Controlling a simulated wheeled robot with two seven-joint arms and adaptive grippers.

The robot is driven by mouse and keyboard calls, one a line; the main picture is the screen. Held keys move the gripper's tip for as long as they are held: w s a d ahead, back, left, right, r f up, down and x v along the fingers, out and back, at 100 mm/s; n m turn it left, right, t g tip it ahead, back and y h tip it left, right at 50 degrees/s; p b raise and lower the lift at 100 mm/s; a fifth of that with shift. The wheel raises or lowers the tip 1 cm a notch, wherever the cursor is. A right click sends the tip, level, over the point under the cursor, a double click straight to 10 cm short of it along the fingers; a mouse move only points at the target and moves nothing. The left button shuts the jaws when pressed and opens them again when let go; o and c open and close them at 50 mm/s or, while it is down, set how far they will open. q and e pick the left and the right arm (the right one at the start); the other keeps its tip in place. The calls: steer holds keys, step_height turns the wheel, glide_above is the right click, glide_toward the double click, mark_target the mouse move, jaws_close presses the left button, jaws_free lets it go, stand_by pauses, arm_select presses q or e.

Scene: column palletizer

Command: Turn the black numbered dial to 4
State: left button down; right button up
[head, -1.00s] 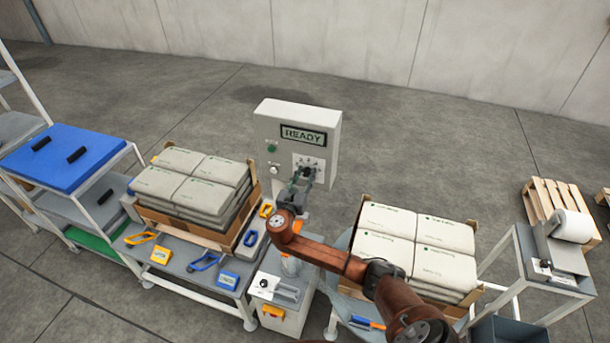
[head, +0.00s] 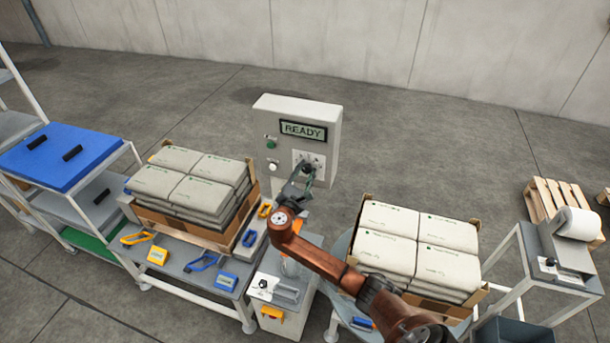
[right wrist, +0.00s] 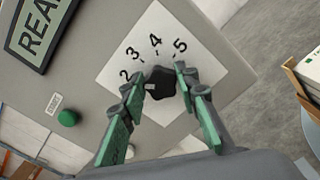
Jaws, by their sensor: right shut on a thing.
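The black dial (right wrist: 160,82) is on a white plate on the front of the grey control box (head: 263,130). The numbers 2, 3, 4 and 5 show around its upper side in the right wrist view; the rest of the scale is hidden. My right gripper (right wrist: 159,83) has its green-padded fingers on both sides of the dial and is shut on it. In the head view my right gripper (head: 307,170) is at the box and covers most of the dial. I cannot tell for sure which number the dial points to. My left gripper is not in view.
The box screen (head: 303,131) reads READY. A green button (head: 271,143) and a white knob (head: 272,166) sit left of the dial. Stacks of sacks (head: 188,183) stand on either side, and a small pedestal (head: 283,318) stands below my right arm.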

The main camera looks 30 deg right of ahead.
steer(key=m+b, duration=0.1)
steer(key=m, duration=0.1)
steer(key=m+b, duration=0.1)
steer(key=m, duration=0.1)
steer(key=shift+d+f+b, duration=0.1)
steer(key=shift+f+b, duration=0.15)
steer(key=shift+b, duration=0.1)
steer(key=m+b, duration=0.3)
steer(key=shift+s+f, duration=0.1)
steer(key=shift+f, duration=0.05)
steer(key=m+b, duration=0.4)
steer(key=m, duration=0.1)
steer(key=shift+f, duration=0.1)
steer(key=shift+m+b, duration=1.8)
steer(key=shift+m, duration=0.2)
steer(key=o, duration=1)
steer(key=shift+c, duration=0.2)
steer(key=shift+o, duration=1.1)
steer(key=shift+r, duration=0.2)
